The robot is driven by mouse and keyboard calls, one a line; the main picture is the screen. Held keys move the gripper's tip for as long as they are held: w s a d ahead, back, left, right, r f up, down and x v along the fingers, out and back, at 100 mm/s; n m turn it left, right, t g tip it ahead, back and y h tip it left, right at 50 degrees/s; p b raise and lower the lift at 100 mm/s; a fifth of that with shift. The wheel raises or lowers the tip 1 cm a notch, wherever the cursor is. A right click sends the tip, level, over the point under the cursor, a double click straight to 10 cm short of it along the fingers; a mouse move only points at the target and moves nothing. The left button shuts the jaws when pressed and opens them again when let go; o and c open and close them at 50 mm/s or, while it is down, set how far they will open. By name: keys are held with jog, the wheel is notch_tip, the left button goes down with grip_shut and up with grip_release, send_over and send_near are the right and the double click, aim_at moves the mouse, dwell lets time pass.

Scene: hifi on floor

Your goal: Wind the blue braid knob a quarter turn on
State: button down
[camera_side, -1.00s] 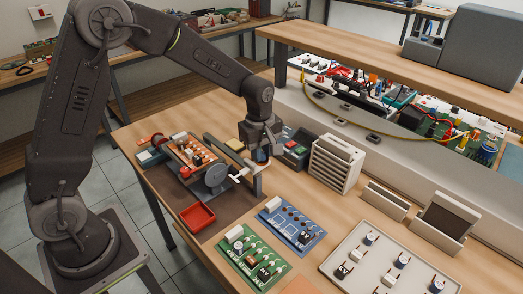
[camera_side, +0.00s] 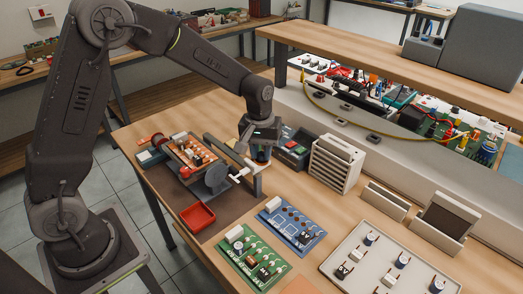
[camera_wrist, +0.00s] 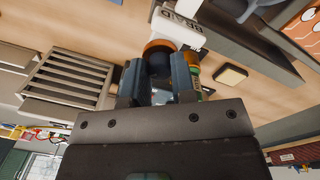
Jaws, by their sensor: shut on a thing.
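My gripper (camera_side: 262,152) points down at the back of the brown work mat, beside the grey vise-like fixture (camera_side: 218,178). In the wrist view my two fingers (camera_wrist: 158,82) are closed around a small bluish knob (camera_wrist: 160,92), mostly hidden between them. Just beyond the fingertips is a brown-orange round part (camera_wrist: 158,46). A white block (camera_wrist: 177,27) with upside-down lettering, which seems to read BRAID, stands past it. In the side view the knob is hidden by my gripper.
A beige slotted rack (camera_side: 336,165) stands right of my gripper; it also shows in the wrist view (camera_wrist: 68,78). A dark bin box (camera_side: 293,150) is close on the right. A red tray (camera_side: 197,216) and green (camera_side: 255,262) and blue boards (camera_side: 290,226) lie in front.

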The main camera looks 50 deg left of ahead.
aim_at(260, 152)
jog(key=c, duration=1.9)
grip_release()
jog(key=m, duration=0.4)
jog(key=shift+m, duration=0.3)
jog(key=shift+o, duration=0.2)
jog(key=shift+w+m, duration=0.1)
jog(key=shift+m, duration=1.8)
jog(key=shift+r, duration=0.1)
jog(key=o, duration=0.6)
jog(key=shift+o, duration=0.2)
notch_tip(260, 152, up, 14)
jog(key=shift+a, duration=0.3)
